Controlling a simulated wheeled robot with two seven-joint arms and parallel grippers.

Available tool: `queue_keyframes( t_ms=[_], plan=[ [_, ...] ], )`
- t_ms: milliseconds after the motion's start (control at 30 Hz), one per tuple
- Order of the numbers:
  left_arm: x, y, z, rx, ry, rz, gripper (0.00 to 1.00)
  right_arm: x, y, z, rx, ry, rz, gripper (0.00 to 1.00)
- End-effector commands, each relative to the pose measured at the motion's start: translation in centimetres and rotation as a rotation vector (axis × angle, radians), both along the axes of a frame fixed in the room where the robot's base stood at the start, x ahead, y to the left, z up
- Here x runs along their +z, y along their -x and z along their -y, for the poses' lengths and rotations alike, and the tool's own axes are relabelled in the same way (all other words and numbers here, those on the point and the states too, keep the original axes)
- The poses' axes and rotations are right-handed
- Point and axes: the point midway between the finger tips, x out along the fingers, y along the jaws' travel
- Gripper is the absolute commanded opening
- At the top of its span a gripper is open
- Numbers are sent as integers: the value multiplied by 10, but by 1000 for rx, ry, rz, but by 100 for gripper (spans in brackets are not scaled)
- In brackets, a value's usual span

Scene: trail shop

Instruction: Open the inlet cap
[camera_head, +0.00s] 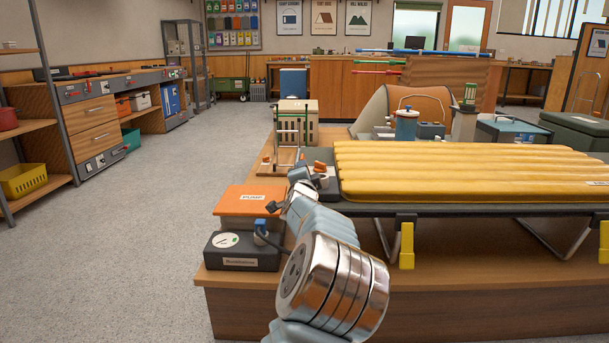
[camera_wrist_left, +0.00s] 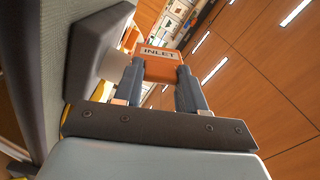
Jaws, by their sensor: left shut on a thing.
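The yellow air mattress (camera_head: 450,170) lies on a dark cot, with a grey valve block at its left end. A small orange cap (camera_head: 320,167) shows at that block in the head view. In the left wrist view the orange inlet cap (camera_wrist_left: 162,68), labelled INLET, sits between the fingers of my left gripper (camera_wrist_left: 158,82), beside a grey block (camera_wrist_left: 103,45). My left gripper (camera_head: 303,178) is shut on the cap in the head view, its fingers partly hidden. Whether the cap is seated or lifted cannot be told. My right gripper is not in view.
A small upright stand (camera_head: 291,125) is behind the gripper. Open floor (camera_head: 120,260) lies left.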

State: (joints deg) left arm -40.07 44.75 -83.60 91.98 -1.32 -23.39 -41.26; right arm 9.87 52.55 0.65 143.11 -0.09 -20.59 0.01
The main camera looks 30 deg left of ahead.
Motion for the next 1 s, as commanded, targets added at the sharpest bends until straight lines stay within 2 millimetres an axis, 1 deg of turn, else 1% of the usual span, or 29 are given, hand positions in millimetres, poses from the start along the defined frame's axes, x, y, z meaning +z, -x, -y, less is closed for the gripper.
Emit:
queue_keyframes(
  t_ms=[67, 100, 233, 533, 667, 767, 1000],
  plan=[
    [-2, 1, -1, 2, 1, -3, 10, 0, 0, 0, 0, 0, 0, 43],
    [-2, 1, -1, 2, 0, -4, 45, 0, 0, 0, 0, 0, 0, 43],
    [-1, 0, -1, 1, 0, -3, 65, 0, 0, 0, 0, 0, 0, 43],
    [0, 1, 0, 1, -1, -2, 66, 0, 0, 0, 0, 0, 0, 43],
    [0, 10, 8, -1, 1, -3, 66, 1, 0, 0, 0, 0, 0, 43],
    [0, 27, 18, -1, 2, -2, 66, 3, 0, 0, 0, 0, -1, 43],
    [1, 78, 50, -2, 1, -2, 66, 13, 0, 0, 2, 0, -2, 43]
  ],
)
